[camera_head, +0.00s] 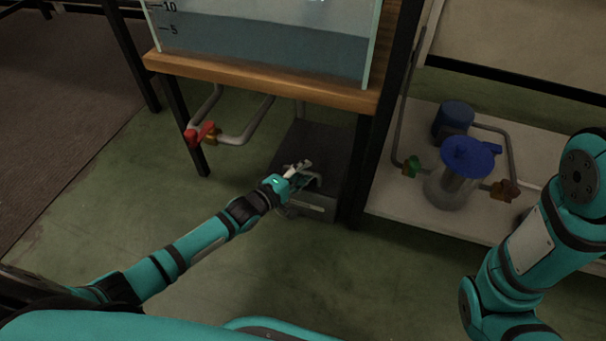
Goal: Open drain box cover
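The drain box (325,148) is a dark grey box on the floor under the water tank's wooden shelf. Its flat dark top looks closed, and a lighter strip shows low on its front. My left gripper (309,172) is at the box's front upper edge, in front of the top. Its fingers overlap the box, and a small pale part shows among them. Whether they touch or hold the cover is too small to tell. My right arm (545,232) shows at the right, but its gripper is out of the picture.
The water tank (262,40) stands on a wooden shelf (260,82) with black legs. A pipe with a red valve (200,133) hangs left of the box. On a pale platform at the right stand a blue-lidded cylinder (467,158), pipes and a green valve (411,166). The green floor in front is clear.

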